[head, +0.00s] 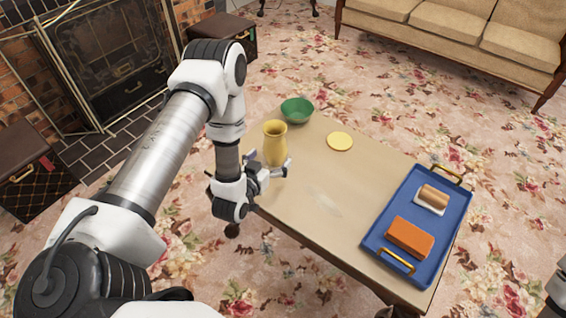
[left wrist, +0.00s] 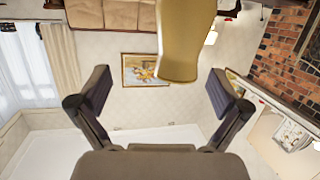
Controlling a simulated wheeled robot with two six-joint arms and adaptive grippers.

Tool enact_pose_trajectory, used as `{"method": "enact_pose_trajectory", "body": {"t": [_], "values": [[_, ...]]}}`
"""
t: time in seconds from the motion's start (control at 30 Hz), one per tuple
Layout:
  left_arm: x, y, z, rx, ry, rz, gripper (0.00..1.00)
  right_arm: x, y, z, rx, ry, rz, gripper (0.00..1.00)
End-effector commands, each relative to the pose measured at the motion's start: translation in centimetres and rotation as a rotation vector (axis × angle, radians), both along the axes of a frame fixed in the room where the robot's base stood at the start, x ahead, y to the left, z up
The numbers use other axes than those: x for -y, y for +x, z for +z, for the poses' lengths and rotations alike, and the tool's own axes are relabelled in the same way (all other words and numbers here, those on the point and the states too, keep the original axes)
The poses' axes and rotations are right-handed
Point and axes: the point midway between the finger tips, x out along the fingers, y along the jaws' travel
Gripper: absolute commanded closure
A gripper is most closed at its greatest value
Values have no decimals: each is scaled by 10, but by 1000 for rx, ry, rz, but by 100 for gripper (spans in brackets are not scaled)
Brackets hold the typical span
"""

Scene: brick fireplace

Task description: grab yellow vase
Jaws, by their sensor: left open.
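The yellow vase (head: 274,140) stands upright on the left end of the wooden table (head: 325,190). My left gripper (head: 268,170) is at the table's left edge, low beside the vase, on its near side. In the left wrist view the vase (left wrist: 178,40) shows at the top, a little right of centre and cut off by the frame. The two fingers of my left gripper (left wrist: 160,90) are spread wide with nothing held between them. The vase looks to be ahead of the fingertips, apart from both. My right gripper is not in view.
A green bowl (head: 297,109) stands just behind the vase, with a yellow disc (head: 340,141) to its right. A blue tray (head: 378,232) at the table's right end holds an orange block (head: 410,237) and a brown roll (head: 434,195). The table's middle is clear.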

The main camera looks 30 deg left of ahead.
Motion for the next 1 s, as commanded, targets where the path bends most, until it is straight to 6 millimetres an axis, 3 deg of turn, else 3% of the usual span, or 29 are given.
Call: {"method": "enact_pose_trajectory", "body": {"t": [0.03,0.1,0.27,0.6,0.87,1.0], "values": [[-12,8,-9,93,15,21,0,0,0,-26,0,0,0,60],[-22,15,4,187,33,35,0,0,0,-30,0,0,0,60],[-29,35,16,232,42,41,0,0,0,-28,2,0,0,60],[-41,87,10,225,40,40,0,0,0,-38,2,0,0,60],[-42,91,11,222,39,41,0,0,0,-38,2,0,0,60],[-42,91,11,222,39,41,50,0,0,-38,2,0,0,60]]}}
